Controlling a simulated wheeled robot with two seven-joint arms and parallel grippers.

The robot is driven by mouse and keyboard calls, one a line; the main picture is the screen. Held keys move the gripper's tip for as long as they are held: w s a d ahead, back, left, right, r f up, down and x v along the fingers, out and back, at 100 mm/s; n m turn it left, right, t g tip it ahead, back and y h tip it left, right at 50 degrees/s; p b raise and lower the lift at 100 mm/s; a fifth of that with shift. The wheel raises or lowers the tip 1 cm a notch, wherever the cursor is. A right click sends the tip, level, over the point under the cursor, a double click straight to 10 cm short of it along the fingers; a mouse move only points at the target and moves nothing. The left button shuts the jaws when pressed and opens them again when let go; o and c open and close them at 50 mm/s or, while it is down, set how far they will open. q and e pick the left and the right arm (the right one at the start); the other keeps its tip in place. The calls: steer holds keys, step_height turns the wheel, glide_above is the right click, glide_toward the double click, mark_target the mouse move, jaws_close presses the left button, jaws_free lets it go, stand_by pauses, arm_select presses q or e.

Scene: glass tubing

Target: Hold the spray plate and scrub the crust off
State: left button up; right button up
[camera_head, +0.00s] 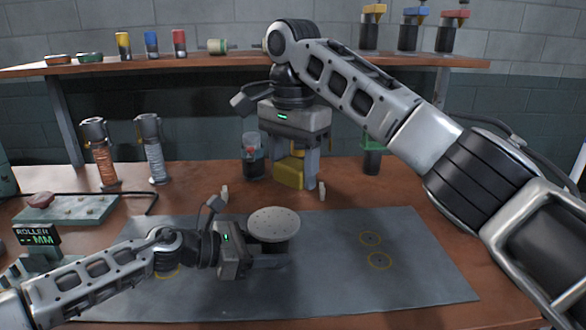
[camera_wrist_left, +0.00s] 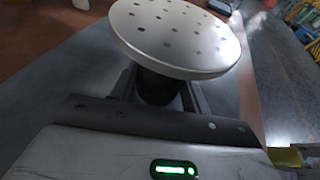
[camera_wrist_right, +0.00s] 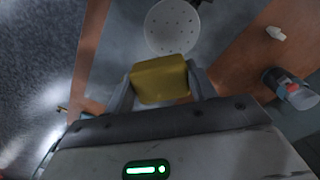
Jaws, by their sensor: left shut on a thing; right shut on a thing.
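The spray plate (camera_head: 273,222) is a pale round disc with small dark holes, level above the grey mat. My left gripper (camera_head: 268,262) is shut on the dark stem below the disc; the left wrist view shows the disc (camera_wrist_left: 175,35) over the fingers (camera_wrist_left: 157,90). No crust is clearly visible on its face. My right gripper (camera_head: 291,165) is shut on a yellow block (camera_head: 289,173), behind the plate near the mat's far edge. In the right wrist view the yellow block (camera_wrist_right: 160,80) sits between the fingers, apart from the plate (camera_wrist_right: 172,27).
The grey mat (camera_head: 420,285) has yellow ring marks and free room at right. A jar (camera_head: 253,160) and small pale pieces (camera_head: 224,192) stand near the right gripper. Two coil-wrapped posts (camera_head: 102,155) stand at left. A shelf with bottles runs behind.

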arm_select(q)
steer(key=o, duration=0.8)
steer(key=shift+o, duration=0.2)
steer(key=shift+a, duration=0.1)
